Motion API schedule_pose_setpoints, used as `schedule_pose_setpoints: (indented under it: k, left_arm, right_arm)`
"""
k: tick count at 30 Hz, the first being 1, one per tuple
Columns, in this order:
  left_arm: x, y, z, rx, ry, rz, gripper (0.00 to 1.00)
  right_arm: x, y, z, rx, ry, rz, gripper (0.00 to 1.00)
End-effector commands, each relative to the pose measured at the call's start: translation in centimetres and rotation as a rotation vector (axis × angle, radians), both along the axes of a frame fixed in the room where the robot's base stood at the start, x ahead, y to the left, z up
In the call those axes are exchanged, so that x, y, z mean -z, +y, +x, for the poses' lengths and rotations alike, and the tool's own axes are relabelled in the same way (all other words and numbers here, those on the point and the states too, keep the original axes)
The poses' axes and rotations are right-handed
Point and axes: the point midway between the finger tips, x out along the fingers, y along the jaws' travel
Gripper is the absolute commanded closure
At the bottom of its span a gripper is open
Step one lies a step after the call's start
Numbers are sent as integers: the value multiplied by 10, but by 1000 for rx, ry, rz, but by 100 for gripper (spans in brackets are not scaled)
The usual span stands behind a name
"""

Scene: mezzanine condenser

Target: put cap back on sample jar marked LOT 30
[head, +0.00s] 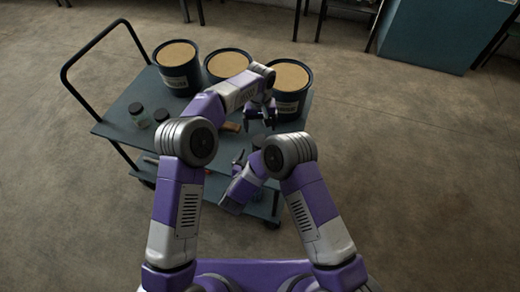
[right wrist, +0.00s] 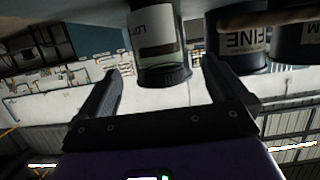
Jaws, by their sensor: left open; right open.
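My left gripper (head: 260,121) is open above the cart (head: 116,114), in front of the drums. One jar (head: 140,116) with a dark top stands at the cart's left, with another dark-topped jar (head: 162,116) beside it. Lot numbers are unreadable, and I cannot pick out a loose cap.
Three dark drums with tan tops stand along the cart's back: left (head: 178,80), middle (head: 214,78) and right (head: 286,103). In the right wrist view, a drum (right wrist: 237,45) is labelled "FINE". A small tan object (head: 231,127) lies near my arms. The concrete floor around is open.

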Motion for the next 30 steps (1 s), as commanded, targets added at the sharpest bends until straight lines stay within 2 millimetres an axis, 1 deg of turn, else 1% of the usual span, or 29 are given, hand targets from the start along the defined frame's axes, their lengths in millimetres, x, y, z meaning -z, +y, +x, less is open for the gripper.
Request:
schedule_pose_setpoints:
  k: [5, 12, 15, 19, 27, 28, 30]
  left_arm:
    - [0, 0, 0, 0, 0, 0, 15]
    - [0, 0, 0, 0, 0, 0, 15]
    - [0, 0, 0, 0, 0, 0, 15]
    - [0, 0, 0, 0, 0, 0, 15]
    - [0, 0, 0, 0, 0, 0, 15]
    - [0, 0, 0, 0, 0, 0, 15]
    - [0, 0, 0, 0, 0, 0, 15]
  right_arm:
    - [6, -8, 19, 6, -1, 1, 0]
    - [17, -18, 51, 3, -1, 1, 0]
    - [20, -20, 60, 3, 0, 1, 0]
    - [22, -22, 66, 0, 0, 0, 0]
    - [22, -22, 67, 0, 0, 0, 0]
    - [22, -22, 67, 0, 0, 0, 3]
    - [22, -22, 67, 0, 0, 0, 14]
